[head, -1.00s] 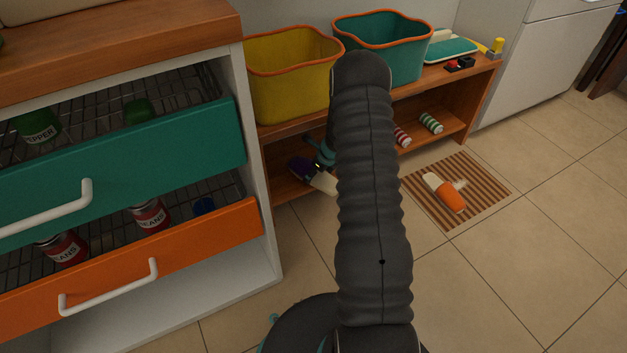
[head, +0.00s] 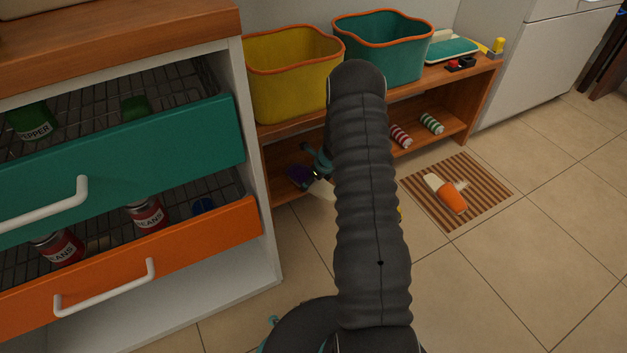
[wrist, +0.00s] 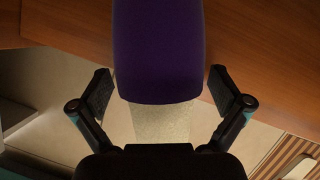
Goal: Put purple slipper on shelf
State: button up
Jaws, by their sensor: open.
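The purple slipper (head: 299,177) is at the left end of the lower shelf (head: 284,196) of the low wooden unit, its pale part pointing toward the front edge. In the wrist view the purple toe (wrist: 160,50) fills the top middle, with the pale sole (wrist: 165,124) below it. My gripper (wrist: 160,76) is open, with one finger on each side of the slipper and visible gaps between. In the head view my gripper (head: 317,163) is beside the slipper, and my arm hides part of the shelf.
A yellow bin (head: 293,78) and a teal bin (head: 388,55) stand on top of the unit. Striped rolls (head: 431,124) lie on the lower shelf. An orange slipper (head: 452,199) lies on the striped mat (head: 488,184). Open teal (head: 150,150) and orange (head: 190,240) drawers project at left.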

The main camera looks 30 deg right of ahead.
jog(key=shift+r, duration=0.1)
jog(key=p+v, duration=0.2)
jog(key=v, duration=1)
jog(key=shift+p, duration=0.35)
jog(key=s+a+r+n+g+y, duration=0.2)
jog(key=s+a+r+n+g, duration=0.3)
jog(key=s+n, duration=0.55)
jog(key=s+a+r+n+t+h+p, duration=0.1)
jog(key=s+a+r+n, duration=0.4)
jog(key=r, duration=0.7)
jog(key=s+a+r+n+t+h+p, duration=0.1)
jog(key=s+a+r+n+t+p, duration=0.1)
jog(key=s+a+r+n, duration=0.3)
jog(key=s+a+r+n+t+h+p, duration=0.1)
jog(key=s+a+r+n+t, duration=0.2)
jog(key=r, duration=1.6)
jog(key=s+a+n, duration=0.3)
jog(key=s+n, duration=0.4)
jog(key=s, duration=0.2)
jog(key=shift+s+r+h+p, duration=0.25)
jog(key=shift+h+p, duration=0.15)
